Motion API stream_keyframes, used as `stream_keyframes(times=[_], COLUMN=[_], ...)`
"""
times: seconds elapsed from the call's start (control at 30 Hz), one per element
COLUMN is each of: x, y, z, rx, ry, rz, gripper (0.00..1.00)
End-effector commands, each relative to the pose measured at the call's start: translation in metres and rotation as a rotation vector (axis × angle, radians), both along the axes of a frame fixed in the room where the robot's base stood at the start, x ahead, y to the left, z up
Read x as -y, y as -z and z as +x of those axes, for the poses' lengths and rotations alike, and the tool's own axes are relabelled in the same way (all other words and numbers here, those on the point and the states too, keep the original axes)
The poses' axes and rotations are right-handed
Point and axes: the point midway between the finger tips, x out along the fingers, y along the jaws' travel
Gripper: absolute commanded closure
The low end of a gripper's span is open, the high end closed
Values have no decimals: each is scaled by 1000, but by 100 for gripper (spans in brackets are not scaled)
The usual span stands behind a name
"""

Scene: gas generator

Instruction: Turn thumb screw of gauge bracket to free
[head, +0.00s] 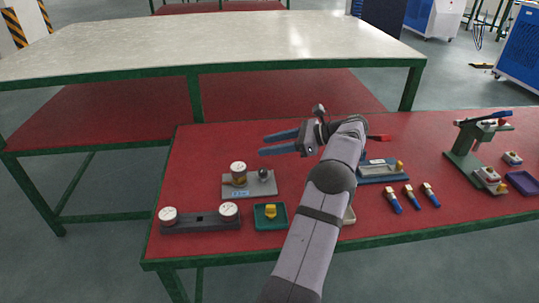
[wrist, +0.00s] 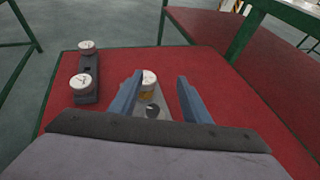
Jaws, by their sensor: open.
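The gauge bracket (head: 232,188) is a grey plate on the red table, left of centre in the head view. A white-faced gauge (head: 238,168) with a brass-coloured body stands on it and also shows in the wrist view (wrist: 149,78). A dark round knob, apparently the thumb screw (head: 263,174), sits right of the gauge; it also shows in the wrist view (wrist: 152,111). My gripper (head: 263,145) is open and empty above and behind the bracket, its blue fingers pointing left. In the wrist view, the gauge and knob appear between the fingers (wrist: 160,76), apart from them.
A dark block (head: 200,222) with two gauges and a green tray (head: 270,224) with a yellow piece stand in front of the bracket. A blue tray (head: 382,180), several blue-and-white items (head: 409,196) and a green stand (head: 463,160) are at right. The table's back left is clear.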

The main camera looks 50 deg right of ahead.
Motion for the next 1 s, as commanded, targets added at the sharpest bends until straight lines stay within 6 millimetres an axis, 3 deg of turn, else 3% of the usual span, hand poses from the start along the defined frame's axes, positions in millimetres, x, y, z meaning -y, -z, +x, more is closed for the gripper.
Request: stream_keyframes(times=[0.17,0.43,0.73,1.0], x=[5,10,-4,-9], y=[2,26,59,70], z=[-4,-24,-55,-61], rx=[28,50,3,-13], ry=[60,213,359,384], rz=[10,14,6,2], gripper=[57,57,57,57])
